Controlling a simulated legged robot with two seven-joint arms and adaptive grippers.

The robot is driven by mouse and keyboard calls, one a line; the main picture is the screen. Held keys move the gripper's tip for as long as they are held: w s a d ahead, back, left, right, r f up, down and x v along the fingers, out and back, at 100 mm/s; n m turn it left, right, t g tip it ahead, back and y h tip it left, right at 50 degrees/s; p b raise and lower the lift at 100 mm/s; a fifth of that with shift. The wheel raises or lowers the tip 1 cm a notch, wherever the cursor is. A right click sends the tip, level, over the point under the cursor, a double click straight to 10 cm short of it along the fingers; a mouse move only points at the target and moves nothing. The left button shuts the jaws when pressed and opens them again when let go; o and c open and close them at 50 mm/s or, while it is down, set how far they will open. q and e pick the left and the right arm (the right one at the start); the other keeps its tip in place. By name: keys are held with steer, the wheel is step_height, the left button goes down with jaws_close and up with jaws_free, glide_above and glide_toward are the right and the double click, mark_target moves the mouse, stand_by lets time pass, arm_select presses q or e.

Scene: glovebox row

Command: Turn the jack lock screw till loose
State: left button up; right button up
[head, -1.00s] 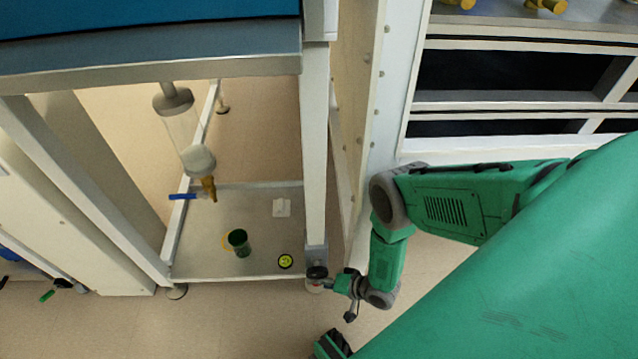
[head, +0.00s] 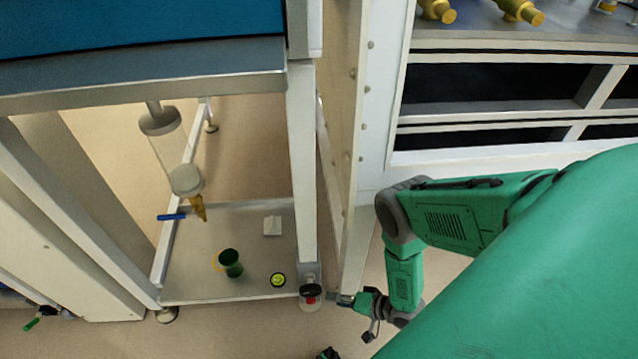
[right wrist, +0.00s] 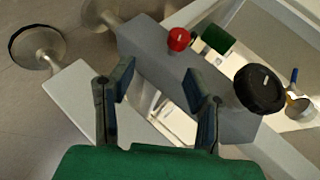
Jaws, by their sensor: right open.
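The jack (head: 311,300) is at the foot of the frame's front right leg, with a black round knob and a small red knob on it. In the right wrist view the red knob (right wrist: 179,39) sits on the grey block, and the larger black knob (right wrist: 258,88) is to its right. No label shows which knob is the lock screw. My right gripper (head: 334,297) is just right of the jack in the head view. In the right wrist view its fingers (right wrist: 160,88) are spread and empty, with the red knob beyond them.
On the low shelf (head: 200,288) are a green cup (head: 231,262), a round yellow-green level (head: 278,280) and a white block (head: 272,225). A clear cylinder (head: 171,150) with a brass valve hangs above. A tall panel (head: 345,100) stands behind my right arm.

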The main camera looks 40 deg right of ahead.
mark_target(311, 300)
steer(key=s+d+f+m+t+y+b, duration=0.1)
steer(key=s+d+t+y+b, duration=0.15)
steer(key=s+y, duration=0.2)
steer(key=shift+t, duration=0.25)
steer(key=x, duration=0.6)
steer(key=b+x, duration=0.1)
steer(key=x, duration=0.5)
steer(key=shift+w+a+f, duration=0.2)
steer(key=shift+a+f, duration=0.05)
steer(key=shift+a, duration=0.1)
jaws_close()
steer(key=shift+h, duration=0.25)
